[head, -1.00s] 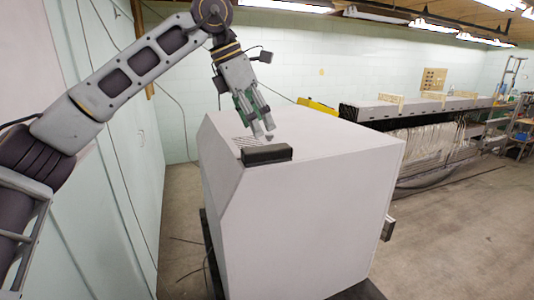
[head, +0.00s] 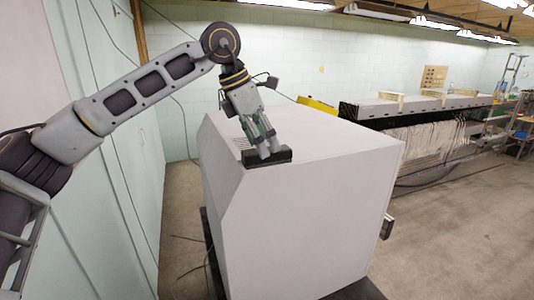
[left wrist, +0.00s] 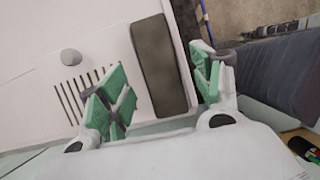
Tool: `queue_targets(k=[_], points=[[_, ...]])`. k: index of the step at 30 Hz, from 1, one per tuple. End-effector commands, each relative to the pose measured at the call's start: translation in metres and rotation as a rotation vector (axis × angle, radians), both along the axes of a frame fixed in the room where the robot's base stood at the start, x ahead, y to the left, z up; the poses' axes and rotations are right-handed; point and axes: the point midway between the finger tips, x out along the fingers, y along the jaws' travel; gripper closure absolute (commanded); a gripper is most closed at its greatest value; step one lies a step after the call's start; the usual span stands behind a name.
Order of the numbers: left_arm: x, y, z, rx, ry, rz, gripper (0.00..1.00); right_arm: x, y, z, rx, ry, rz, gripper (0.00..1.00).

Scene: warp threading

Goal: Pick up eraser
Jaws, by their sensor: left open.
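The eraser (head: 254,160) is a dark, long block lying on top of a large white cabinet, near its left front edge. In the left wrist view the eraser (left wrist: 157,65) lies between the lines of the two green fingers, a little beyond them. My left gripper (head: 269,152) is over the eraser and hides part of it in the head view. In the left wrist view the left gripper (left wrist: 160,95) is open, with one finger on each side of the eraser. I cannot tell whether the fingers touch it. My right gripper is not in view.
The white cabinet (head: 310,210) has a flat top with free room right of the eraser. Vent slots (left wrist: 85,92) and a round knob (left wrist: 70,57) are beside the eraser. A long machine (head: 430,108) stands at the back right. A pale wall (head: 110,180) runs along the left.

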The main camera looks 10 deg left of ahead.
Motion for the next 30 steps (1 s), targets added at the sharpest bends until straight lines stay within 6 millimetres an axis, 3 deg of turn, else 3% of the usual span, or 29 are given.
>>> queue_targets(k=[7,21,30], points=[[0.004,-0.007,-0.016,-0.002,-0.001,0.000,0.35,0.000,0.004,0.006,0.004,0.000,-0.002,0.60],[0.004,-0.007,-0.017,-0.002,-0.001,0.000,0.35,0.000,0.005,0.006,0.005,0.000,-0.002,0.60],[0.004,-0.007,-0.017,-0.002,-0.001,0.000,0.72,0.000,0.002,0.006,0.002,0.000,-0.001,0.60]])
